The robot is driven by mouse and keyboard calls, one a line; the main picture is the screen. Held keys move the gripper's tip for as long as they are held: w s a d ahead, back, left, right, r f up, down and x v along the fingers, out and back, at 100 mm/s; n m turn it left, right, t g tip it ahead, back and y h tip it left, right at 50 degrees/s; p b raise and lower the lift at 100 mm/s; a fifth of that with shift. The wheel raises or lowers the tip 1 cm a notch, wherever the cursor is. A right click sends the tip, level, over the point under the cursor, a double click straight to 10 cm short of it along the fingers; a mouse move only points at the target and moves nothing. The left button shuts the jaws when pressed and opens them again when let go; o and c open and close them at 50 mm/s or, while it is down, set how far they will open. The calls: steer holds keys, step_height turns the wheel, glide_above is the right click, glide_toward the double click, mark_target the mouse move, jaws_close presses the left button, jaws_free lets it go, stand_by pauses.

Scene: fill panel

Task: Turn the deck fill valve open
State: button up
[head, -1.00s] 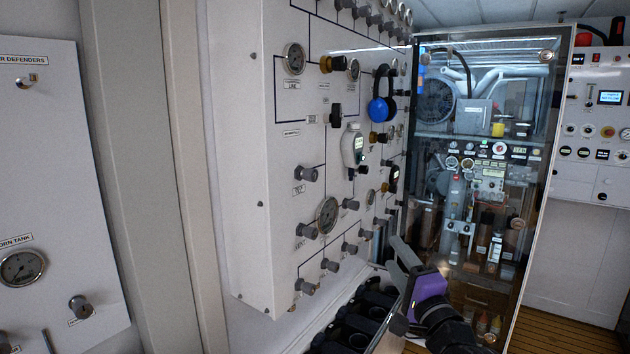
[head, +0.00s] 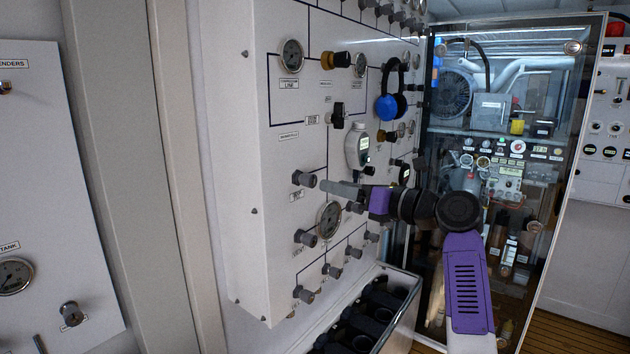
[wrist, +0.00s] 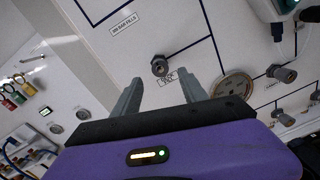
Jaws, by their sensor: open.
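The deck fill valve seems to be the small grey knob (head: 304,179) on the white panel, though its label is too small to read surely. In the wrist view the knob (wrist: 159,67) sits just beyond the fingertips, roughly centred between them. My gripper (head: 325,187) points left at the panel, its fingers close to the knob. In the wrist view my gripper (wrist: 163,80) has its two grey fingers wide apart with nothing between them. I see no contact with the knob.
A round gauge (head: 329,219) and more grey knobs (head: 305,238) surround the spot. A black bottle rack (head: 378,310) stands below. A glass-fronted cabinet (head: 500,150) is at right.

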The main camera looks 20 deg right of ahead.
mark_target(313, 180)
steer(key=p+x, duration=0.1)
steer(key=x, duration=0.6)
steer(key=shift+w+a+p, duration=0.1)
steer(key=shift+a+p, duration=0.05)
steer(key=shift+p, duration=0.25)
steer(key=shift+r, duration=0.1)
jaws_close()
